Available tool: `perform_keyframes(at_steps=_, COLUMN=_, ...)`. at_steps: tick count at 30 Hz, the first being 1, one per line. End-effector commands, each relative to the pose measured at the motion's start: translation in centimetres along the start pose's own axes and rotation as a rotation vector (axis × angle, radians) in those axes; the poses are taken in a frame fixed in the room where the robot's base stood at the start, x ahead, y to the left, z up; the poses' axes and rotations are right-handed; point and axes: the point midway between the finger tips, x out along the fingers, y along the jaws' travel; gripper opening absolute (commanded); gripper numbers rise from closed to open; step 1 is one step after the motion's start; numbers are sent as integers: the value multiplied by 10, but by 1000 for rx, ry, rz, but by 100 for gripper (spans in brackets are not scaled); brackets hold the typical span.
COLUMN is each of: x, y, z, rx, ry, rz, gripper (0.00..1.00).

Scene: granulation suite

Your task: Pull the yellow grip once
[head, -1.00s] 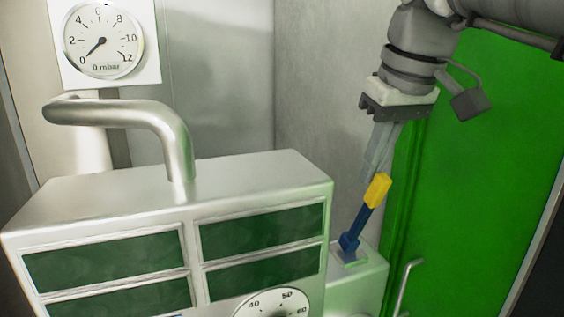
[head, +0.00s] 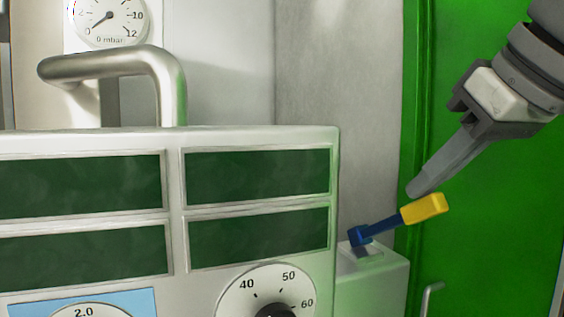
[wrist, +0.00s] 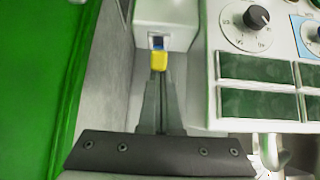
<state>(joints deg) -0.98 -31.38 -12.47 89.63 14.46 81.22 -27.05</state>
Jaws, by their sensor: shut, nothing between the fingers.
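The yellow grip (head: 425,209) is the end of a blue lever (head: 381,228) that rises from a pale box (head: 376,282). The lever leans far over to the right in the head view. The grip also shows in the wrist view (wrist: 158,61), just beyond the fingertips. My gripper (head: 415,191) is shut with nothing in it. Its fingertips are at the upper left side of the grip, close to it or touching; I cannot tell which. In the wrist view my gripper (wrist: 160,76) points at the grip.
A cabinet with dark green panels (head: 257,177) and a dial (head: 268,300) stands left of the lever. A thick metal pipe (head: 110,62) rises behind it. A green door (head: 470,60) with a handle (head: 431,297) is on the right. A gauge (head: 108,17) hangs at upper left.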

Motion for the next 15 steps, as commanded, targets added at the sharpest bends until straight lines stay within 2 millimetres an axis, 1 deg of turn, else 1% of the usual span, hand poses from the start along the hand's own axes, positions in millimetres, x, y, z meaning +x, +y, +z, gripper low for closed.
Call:
perform_keyframes(at_steps=1, x=7, y=0, z=13, rx=-1, ry=27, rz=-1, gripper=0)
perform_keyframes(at_steps=3, x=8, y=0, z=19, rx=0, ry=64, rz=-2, gripper=0)
perform_keyframes(at_steps=9, x=9, y=0, z=33, rx=-1, ry=158, rz=-1, gripper=0)
perform_keyframes(at_steps=15, x=10, y=0, z=41, rx=0, ry=224, rz=-2, gripper=0)
